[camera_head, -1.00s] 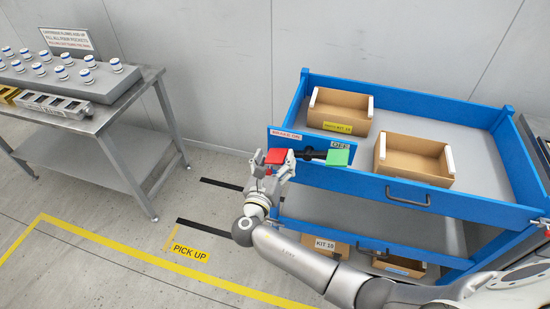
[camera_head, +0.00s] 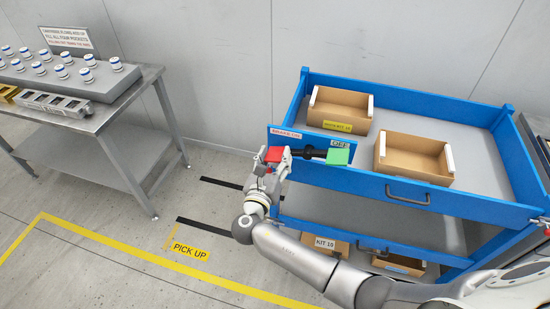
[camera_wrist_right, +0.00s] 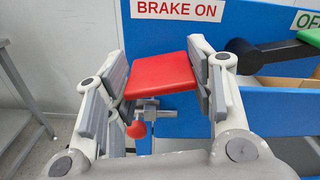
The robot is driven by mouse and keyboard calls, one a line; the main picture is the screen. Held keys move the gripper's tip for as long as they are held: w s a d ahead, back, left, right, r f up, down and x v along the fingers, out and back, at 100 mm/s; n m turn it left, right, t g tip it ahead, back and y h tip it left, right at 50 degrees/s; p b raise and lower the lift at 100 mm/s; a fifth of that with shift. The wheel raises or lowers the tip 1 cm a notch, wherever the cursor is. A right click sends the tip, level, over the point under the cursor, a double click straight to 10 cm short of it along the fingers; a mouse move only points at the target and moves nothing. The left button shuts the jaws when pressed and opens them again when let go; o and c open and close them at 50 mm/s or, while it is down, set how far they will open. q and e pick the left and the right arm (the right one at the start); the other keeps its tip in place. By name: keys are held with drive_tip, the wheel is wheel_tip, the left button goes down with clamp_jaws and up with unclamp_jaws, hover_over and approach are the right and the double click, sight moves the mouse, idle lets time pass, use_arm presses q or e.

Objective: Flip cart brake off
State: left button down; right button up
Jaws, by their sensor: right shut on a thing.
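The brake lever is a black bar (camera_head: 315,153) on the front left corner of the blue cart (camera_head: 440,202). It has a red paddle (camera_head: 273,155) at its left end and a green paddle (camera_head: 338,156) at its right end. A BRAKE ON label (camera_head: 286,134) is above the red side and an OFF label (camera_head: 340,144) above the green side. My right gripper (camera_head: 273,160) is shut on the red paddle. In the right wrist view the red paddle (camera_wrist_right: 162,75) sits between the two fingers. My left gripper is not in view.
The cart's top tray holds two open cardboard boxes (camera_head: 340,108) (camera_head: 413,158). KIT 10 boxes (camera_head: 325,243) stand on its lower shelf. A grey table (camera_head: 130,105) with several white-and-blue vials is at the left. The floor between, with a PICK UP marking (camera_head: 190,251), is clear.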

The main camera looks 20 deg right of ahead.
drive_tip(key=shift+r+m, duration=1.15)
drive_tip(key=shift+m, duration=0.25)
drive_tip(key=shift+s+d+r+m+p, duration=0.1)
drive_tip(key=shift+r+m+p, duration=0.05)
drive_tip(key=shift+r+m, duration=0.5)
drive_tip(key=shift+d+r+m+p, duration=0.15)
drive_tip(key=shift+r+m, duration=0.25)
drive_tip(key=shift+m, duration=0.45)
drive_tip(key=shift+r, duration=0.1)
drive_tip(key=o, duration=1.4)
drive_tip(key=shift+o, duration=0.2)
drive_tip(key=shift+s+a, duration=0.15)
drive_tip(key=shift+s, duration=0.1)
drive_tip(key=v, duration=1.1)
drive_tip(key=shift+s+a, duration=0.2)
